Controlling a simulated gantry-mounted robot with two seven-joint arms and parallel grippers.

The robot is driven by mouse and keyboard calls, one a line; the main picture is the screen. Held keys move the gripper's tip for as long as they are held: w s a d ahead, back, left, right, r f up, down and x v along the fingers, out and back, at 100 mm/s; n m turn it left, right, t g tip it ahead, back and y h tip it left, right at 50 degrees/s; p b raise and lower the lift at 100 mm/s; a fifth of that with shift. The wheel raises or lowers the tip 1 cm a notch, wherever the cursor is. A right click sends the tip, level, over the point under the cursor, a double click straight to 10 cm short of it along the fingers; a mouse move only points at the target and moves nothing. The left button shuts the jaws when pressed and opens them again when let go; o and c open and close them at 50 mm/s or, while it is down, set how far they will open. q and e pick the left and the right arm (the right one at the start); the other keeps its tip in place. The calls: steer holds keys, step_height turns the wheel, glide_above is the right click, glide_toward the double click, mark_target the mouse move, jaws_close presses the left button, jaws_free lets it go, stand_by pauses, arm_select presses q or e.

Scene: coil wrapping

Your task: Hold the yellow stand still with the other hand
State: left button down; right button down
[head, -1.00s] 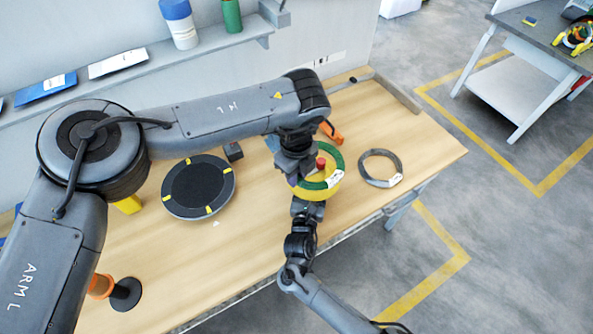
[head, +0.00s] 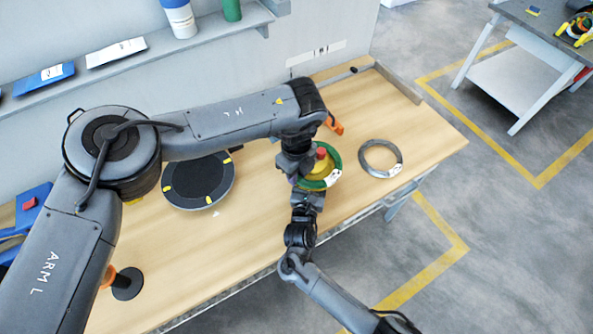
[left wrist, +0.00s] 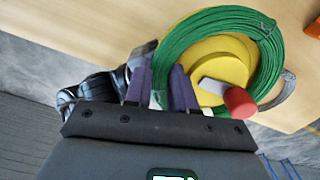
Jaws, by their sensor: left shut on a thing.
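The yellow stand (head: 323,168) with a red-tipped post (head: 321,153) is on the wooden table; it also shows in the left wrist view (left wrist: 225,62). A green coil (head: 336,160) with white labels lies around the stand; it also shows in the left wrist view (left wrist: 185,40). My left gripper (head: 297,180) is shut on the green coil's near-left side; its purple fingers show in the left wrist view (left wrist: 160,88). My right gripper (head: 308,194) is at the stand's front side. Its fingertips are hidden, so I cannot tell whether it grips the stand.
A grey coil (head: 365,167) lies right of the stand. A black turntable (head: 198,182) with yellow marks is to the left. An orange-handled tool (head: 334,123) lies behind the stand. An orange post on a black base (head: 127,284) stands front left. The table's front right is clear.

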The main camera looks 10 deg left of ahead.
arm_select(q)
steer(key=c, duration=0.9)
jaws_free()
steer(key=shift+o, duration=0.2)
arm_select(e)
steer(key=shift+a, duration=0.1)
arm_select(q)
step_height(320, 180, up, 12)
steer(key=shift+a, duration=0.1)
arm_select(e)
steer(key=c, duration=0.5)
jaws_free()
